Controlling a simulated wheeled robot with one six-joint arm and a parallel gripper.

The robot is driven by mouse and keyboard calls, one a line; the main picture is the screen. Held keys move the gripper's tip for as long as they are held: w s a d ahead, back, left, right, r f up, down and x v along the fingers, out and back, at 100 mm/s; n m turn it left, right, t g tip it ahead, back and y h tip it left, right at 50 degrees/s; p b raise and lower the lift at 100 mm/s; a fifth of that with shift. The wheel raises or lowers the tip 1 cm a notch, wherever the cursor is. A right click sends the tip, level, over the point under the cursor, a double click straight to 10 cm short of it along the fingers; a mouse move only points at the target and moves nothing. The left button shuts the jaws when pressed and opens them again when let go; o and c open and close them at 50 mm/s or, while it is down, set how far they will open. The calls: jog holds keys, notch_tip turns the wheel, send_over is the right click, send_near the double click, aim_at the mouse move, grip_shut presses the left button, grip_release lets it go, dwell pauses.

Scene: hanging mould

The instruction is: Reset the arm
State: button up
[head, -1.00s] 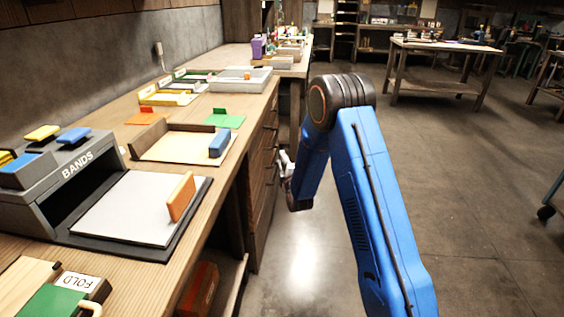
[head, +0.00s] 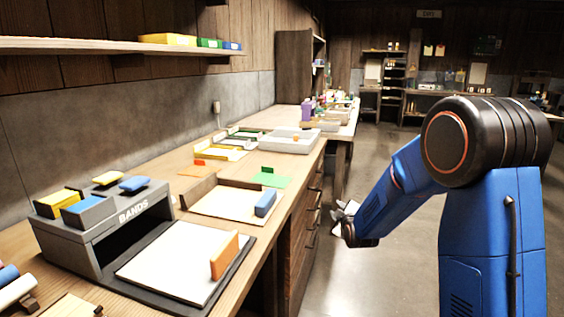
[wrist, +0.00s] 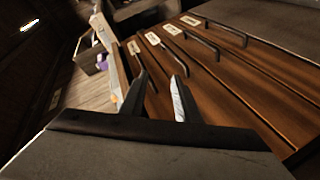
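My blue arm is folded on the right of the head view, off the front of the long workbench. My gripper (head: 343,212) hangs over the aisle beside the bench drawers, small and partly hidden by my wrist. In the wrist view my gripper (wrist: 157,95) has its two fingers apart with nothing between them. Beyond the fingers are the wooden drawer fronts (wrist: 230,85) with dark handles and pale labels. The fingers touch nothing that I can see.
A shelf (head: 120,46) hangs above. The floor (head: 395,250) is clear.

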jog(key=s+d+r+m+g, duration=0.1)
jog(key=s+r+m+g, duration=0.15)
jog(key=s, duration=0.55)
jog(key=s+d+r+m+g, duration=0.1)
jog(key=s+d+r+m, duration=0.15)
jog(key=s, duration=0.45)
jog(key=s+d+r+m+g, duration=0.1)
jog(key=s+r, duration=0.3)
jog(key=s, duration=0.4)
jog(key=s+d+m+g, duration=0.1)
jog(key=s+m+g, duration=0.1)
jog(key=s, duration=0.8)
jog(key=s+f+m+g, duration=0.1)
jog(key=s+m, duration=0.1)
jog(key=s, duration=0.9)
jog(key=s+d+f+m+g+h, duration=0.1)
jog(key=s+m+g, duration=0.1)
jog(key=s, duration=0.9)
jog(key=shift+s+d+g, duration=0.15)
jog(key=shift+d+g, duration=0.2)
